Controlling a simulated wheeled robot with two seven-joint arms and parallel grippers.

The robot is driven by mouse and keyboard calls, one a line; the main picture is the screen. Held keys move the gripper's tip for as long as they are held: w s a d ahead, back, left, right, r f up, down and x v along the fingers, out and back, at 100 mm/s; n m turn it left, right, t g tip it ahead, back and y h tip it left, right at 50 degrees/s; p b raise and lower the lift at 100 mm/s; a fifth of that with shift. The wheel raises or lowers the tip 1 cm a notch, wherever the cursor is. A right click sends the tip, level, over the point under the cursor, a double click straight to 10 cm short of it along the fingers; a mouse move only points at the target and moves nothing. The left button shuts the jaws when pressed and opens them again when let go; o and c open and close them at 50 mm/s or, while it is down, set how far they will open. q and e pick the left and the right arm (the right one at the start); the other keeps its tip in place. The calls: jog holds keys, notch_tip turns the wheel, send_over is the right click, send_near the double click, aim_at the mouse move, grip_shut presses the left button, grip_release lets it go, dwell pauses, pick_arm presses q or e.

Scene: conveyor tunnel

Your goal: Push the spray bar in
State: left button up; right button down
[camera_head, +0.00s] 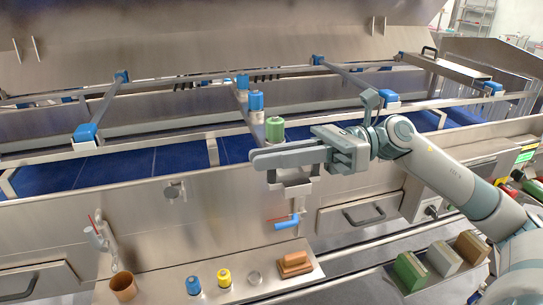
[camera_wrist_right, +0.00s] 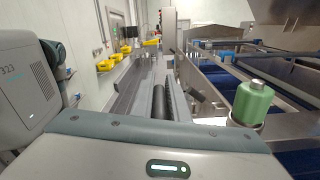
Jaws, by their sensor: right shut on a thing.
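The spray bar (camera_head: 257,117) looks like the narrow metal bar running back across the blue belt, with blue caps and a green canister (camera_head: 275,130) along it. The green canister also stands at the right of the right wrist view (camera_wrist_right: 253,102). My right gripper (camera_head: 262,159) is at the bar's front end, just before the canister, its long grey fingers pointing left across the machine's front wall. It is shut on the bar's end, which the fingers mostly hide. My left gripper is not in view.
A metal bracket (camera_head: 297,178) sits right below the right gripper, with a blue-handled valve (camera_head: 287,224) under it. A shelf (camera_head: 222,292) below holds small caps and a brown block (camera_head: 294,264). Rails and blue-capped cross bars span the belt (camera_head: 130,165).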

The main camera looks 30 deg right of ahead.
aim_at(265, 144)
jog(key=w, duration=0.2)
jog(key=w+d, duration=0.1)
jog(key=w, duration=0.1)
jog(key=shift+w, duration=0.3)
jog(key=c, duration=1.8)
grip_release()
jog(key=shift+o, duration=0.2)
jog(key=shift+d, duration=0.1)
